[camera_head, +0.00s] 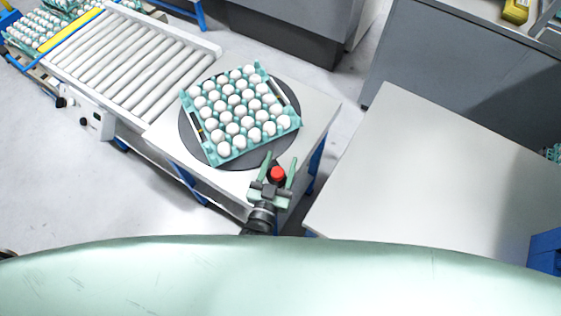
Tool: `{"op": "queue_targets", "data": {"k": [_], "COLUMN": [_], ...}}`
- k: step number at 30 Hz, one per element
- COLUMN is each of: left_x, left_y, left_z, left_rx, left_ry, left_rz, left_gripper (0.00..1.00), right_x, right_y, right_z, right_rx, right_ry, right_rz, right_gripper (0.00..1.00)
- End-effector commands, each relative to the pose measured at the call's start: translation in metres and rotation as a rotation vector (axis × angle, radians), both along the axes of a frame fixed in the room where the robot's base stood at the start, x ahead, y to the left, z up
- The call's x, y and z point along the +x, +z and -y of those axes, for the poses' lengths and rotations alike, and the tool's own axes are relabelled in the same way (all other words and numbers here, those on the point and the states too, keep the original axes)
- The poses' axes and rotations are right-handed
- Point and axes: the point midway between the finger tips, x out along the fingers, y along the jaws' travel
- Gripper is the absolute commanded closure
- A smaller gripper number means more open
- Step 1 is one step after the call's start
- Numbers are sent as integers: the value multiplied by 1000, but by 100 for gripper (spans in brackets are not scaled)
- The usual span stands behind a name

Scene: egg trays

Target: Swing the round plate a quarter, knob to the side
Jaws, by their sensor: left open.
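The round dark plate (287,93) lies on a light table beyond my gripper. A teal egg tray (226,156) full of white eggs sits on it, turned at an angle. The red knob (278,173) is at the plate's near side, toward me. My left gripper (277,163) is open, its two pale green fingers on either side of the knob. I cannot tell whether the fingers touch it. My right gripper is not in view.
A roller conveyor (135,62) with a control box (97,122) adjoins the table at upper left; more egg trays (38,27) stand at its far end. A bare grey table (430,175) fills the right, with a floor gap between the tables.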

Motion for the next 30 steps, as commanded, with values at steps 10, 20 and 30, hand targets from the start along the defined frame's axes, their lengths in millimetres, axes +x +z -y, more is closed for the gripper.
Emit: {"op": "queue_targets", "data": {"k": [10, 20, 30], "left_x": [-48, -76, -74], "left_y": [-3, 0, 3], "left_z": [-11, -18, -25], "left_rx": [0, 0, 26], "left_ry": [-1, -1, -10], "left_rz": [-2, 1, 25], "left_gripper": [46, 46, 82], "right_x": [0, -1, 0], "right_y": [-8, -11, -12], "right_z": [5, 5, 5], "right_rx": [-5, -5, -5], "right_ry": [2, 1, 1], "right_rz": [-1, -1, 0], "right_gripper": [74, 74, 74]}}
